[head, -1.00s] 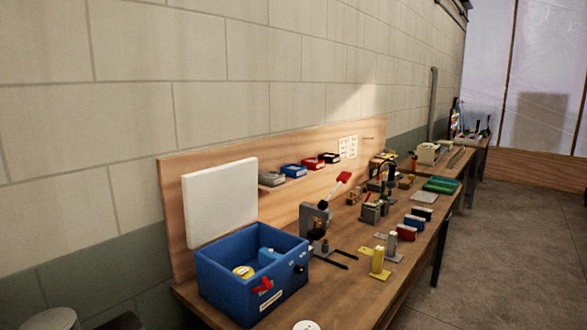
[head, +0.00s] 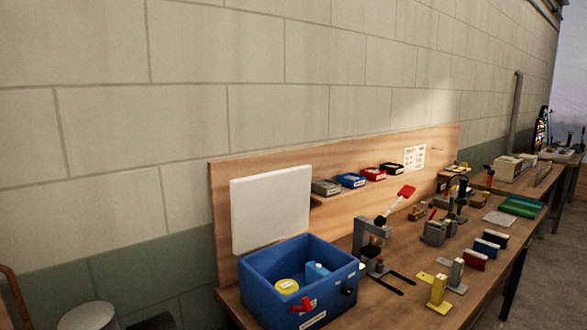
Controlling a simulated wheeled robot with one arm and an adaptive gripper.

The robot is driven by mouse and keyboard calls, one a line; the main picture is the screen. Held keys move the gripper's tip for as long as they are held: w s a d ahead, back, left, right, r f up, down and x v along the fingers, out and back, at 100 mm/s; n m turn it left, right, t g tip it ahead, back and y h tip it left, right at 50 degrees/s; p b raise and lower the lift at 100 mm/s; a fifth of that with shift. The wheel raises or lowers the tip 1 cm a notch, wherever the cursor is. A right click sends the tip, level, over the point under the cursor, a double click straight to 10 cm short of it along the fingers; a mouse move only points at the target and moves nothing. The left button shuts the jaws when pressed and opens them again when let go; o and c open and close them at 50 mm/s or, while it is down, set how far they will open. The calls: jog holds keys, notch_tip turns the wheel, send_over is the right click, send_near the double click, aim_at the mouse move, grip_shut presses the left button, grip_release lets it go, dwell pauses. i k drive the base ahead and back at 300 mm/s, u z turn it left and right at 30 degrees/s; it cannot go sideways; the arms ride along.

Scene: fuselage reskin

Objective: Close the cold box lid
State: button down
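The cold box (head: 262,299) is a blue open-topped box at the near left end of the wooden bench. Its white lid (head: 270,210) stands upright at the back of the box, in front of the wooden back panel, so the box is open. Inside are a yellow round container (head: 287,286) and a light blue container (head: 316,272). A red latch-like part (head: 303,305) and a dark round knob are on the box's outer faces. My gripper is not in view.
The bench (head: 400,305) carries a grey press-like tool (head: 370,240) with a red handle right of the box, yellow and grey blocks (head: 438,290), and small bins on a shelf (head: 352,180). A grey cylinder (head: 88,316) stands at lower left. Floor shows at right.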

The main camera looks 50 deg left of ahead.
aim_at(267, 208)
jog(key=u, duration=0.25)
jog(key=i, duration=1.3)
jog(key=u, duration=1.6)
jog(key=i, duration=0.7)
jog(key=u, duration=0.75)
